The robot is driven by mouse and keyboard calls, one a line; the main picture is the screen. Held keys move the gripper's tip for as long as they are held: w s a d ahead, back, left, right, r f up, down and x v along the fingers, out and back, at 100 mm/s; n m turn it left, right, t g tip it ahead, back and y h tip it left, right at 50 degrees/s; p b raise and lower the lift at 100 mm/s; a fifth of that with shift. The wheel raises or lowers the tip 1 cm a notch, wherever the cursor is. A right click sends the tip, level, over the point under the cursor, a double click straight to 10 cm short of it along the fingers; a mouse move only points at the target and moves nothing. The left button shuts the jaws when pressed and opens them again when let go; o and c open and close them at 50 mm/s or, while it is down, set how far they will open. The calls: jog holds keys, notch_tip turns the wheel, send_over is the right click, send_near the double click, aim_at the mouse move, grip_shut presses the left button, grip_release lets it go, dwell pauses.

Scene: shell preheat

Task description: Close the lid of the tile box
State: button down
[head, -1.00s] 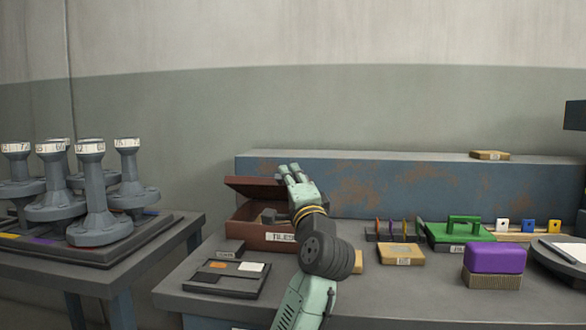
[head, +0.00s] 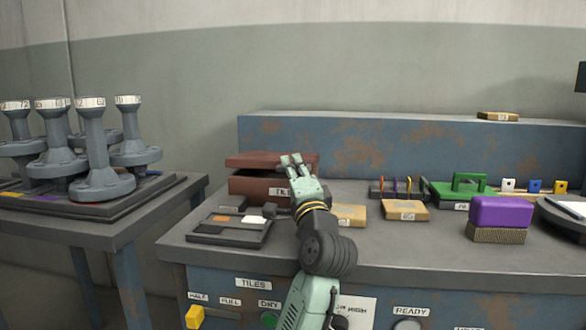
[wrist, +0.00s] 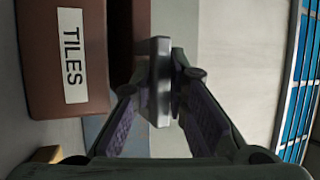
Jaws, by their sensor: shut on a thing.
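The brown tile box (head: 255,186) stands at the left of the bench, in front of the blue raised ledge. Its TILES label faces front and also shows on the box in the wrist view (wrist: 95,100). The reddish-brown lid (head: 262,160) lies nearly level over the box, with a dark gap between lid and box in the wrist view. My gripper (head: 291,160) is at the lid's right front. In the wrist view its fingers are shut on a grey bar (wrist: 160,80) beside the lid, seemingly the lid's handle; the join is unclear. The box's inside is hidden.
A dark tray (head: 228,232) with small tiles lies in front of the box. Yellowish blocks (head: 404,210), a green holder (head: 458,190) and a purple block (head: 499,211) stand to the right. Grey flanged parts (head: 97,150) fill the left table.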

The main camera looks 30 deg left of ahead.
jog(key=shift+s+r, duration=0.1)
jog(key=shift+r, duration=0.05)
jog(key=c, duration=1.6)
grip_release()
jog(key=shift+c, duration=0.2)
jog(key=v, duration=1.2)
